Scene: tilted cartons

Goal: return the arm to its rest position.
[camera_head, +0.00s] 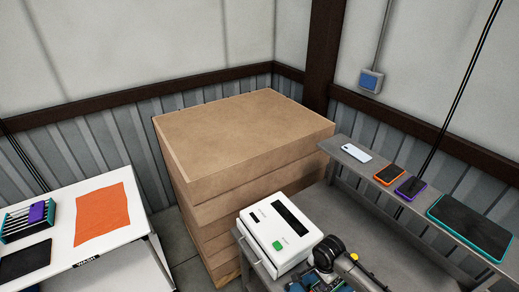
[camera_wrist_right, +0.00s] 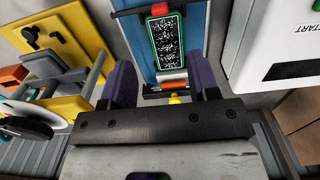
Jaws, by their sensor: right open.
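My right arm comes into the head view at the bottom, right of the white machine, with its dark wrist and grey link showing. In the right wrist view, the two purple fingers of my right gripper (camera_wrist_right: 159,72) stand wide apart with nothing between them. Beyond them is a blue panel (camera_wrist_right: 188,60) with a green-framed, black-and-white speckled plate (camera_wrist_right: 167,45) on it. My left gripper and arm are not in view.
The white machine (camera_head: 281,234) with a green button stands close beside the right arm. Stacked cartons (camera_head: 240,130) rise behind it. A grey shelf (camera_head: 415,207) with phones and a tablet (camera_head: 467,227) runs along the right. A white table (camera_head: 130,230) with orange cloth (camera_head: 102,213) is left. Yellow parts (camera_wrist_right: 60,40) lie left in the wrist view.

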